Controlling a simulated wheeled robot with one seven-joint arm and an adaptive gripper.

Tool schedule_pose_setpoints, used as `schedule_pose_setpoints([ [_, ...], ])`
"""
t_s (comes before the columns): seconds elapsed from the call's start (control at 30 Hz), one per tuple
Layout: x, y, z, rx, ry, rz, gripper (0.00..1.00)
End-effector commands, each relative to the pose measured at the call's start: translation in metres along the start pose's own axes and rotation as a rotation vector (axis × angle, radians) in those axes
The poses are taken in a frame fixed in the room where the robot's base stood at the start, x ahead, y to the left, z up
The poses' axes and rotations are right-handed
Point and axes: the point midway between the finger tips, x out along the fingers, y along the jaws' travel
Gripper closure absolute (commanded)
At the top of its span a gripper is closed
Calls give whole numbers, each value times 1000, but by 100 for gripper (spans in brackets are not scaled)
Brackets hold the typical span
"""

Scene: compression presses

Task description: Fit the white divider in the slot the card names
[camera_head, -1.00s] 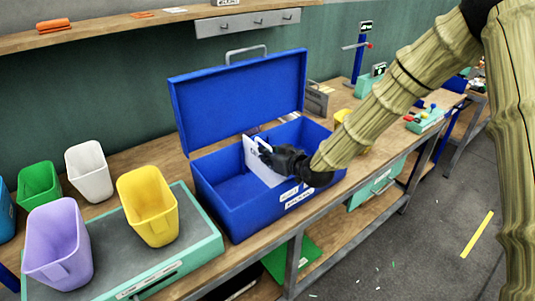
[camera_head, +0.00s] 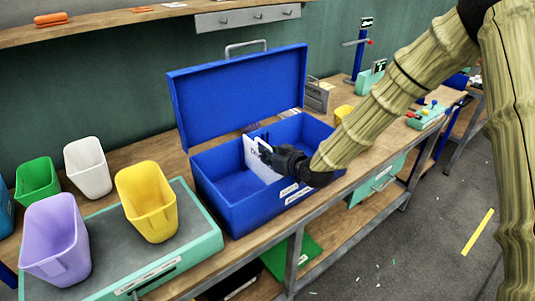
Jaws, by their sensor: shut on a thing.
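The white divider (camera_head: 257,164) stands upright inside the open blue toolbox (camera_head: 226,208), near the middle of its length. My gripper (camera_head: 268,157) is shut on the divider's upper edge from the right. Dark lettering shows on the divider's face, too small to read. The lower edge of the divider is inside the box, and I cannot tell whether it sits in a slot. White labels (camera_head: 298,195) are on the box's front wall, too small to read. I cannot make out a card that names a slot.
The raised lid (camera_head: 240,95) stands behind the box. At left, a yellow bin (camera_head: 147,203) and a purple bin (camera_head: 55,240) stand on a teal-edged tray (camera_head: 205,240). White (camera_head: 88,168) and green (camera_head: 38,182) bins stand behind. A grey case (camera_head: 317,96) is right of the lid.

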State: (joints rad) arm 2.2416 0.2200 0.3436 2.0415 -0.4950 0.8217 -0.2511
Motion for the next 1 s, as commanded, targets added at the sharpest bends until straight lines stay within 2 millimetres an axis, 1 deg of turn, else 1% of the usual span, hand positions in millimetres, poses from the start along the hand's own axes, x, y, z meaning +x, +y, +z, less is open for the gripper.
schedule_pose_setpoints([
  [0.97, 6, 0, 18, 0, 1, 0, 100],
  [1.0, 6, 0, 16, 0, 1, 0, 85],
])
